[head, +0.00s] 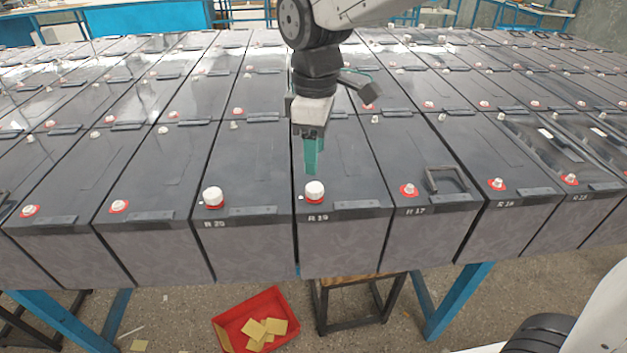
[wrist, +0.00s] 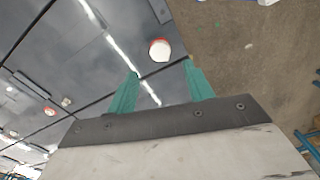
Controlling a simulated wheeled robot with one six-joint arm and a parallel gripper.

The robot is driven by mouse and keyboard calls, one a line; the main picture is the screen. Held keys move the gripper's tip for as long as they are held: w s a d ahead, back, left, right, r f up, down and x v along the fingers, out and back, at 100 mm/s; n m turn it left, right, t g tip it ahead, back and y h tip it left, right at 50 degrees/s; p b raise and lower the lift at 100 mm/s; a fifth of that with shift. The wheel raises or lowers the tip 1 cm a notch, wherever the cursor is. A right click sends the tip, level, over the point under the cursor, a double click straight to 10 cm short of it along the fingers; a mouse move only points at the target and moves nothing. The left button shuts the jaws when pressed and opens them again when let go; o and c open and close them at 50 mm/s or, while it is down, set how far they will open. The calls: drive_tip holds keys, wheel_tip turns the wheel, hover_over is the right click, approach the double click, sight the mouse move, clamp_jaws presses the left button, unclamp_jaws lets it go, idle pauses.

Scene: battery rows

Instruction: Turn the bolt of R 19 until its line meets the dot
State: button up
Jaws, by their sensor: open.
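The battery R 19 (head: 345,212) stands in the front row, its label on the near edge. Its bolt (head: 315,190) is a white cap on a red ring. A small pale dot (head: 301,198) shows just left of the ring. I cannot make out a line on the cap. My gripper (head: 311,172) points down, open and empty, just behind and above the bolt in the head view. In the wrist view its teal fingers (wrist: 160,68) are spread, with a white cap (wrist: 160,50) on a red ring beyond the gap between their tips, apparently the R 19 bolt.
R 20 (head: 250,220) on the left has a similar white cap (head: 213,195). R 17 (head: 438,208) on the right has a smaller bolt (head: 409,189) and a raised black handle (head: 446,180). A red tray (head: 225,325) with yellow pieces lies on the floor below.

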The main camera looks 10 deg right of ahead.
sight(314, 186)
wheel_tip(314, 186, down, 8)
drive_tip(key=shift+a+r, duration=0.1)
idle(0.4)
drive_tip(key=c, duration=1)
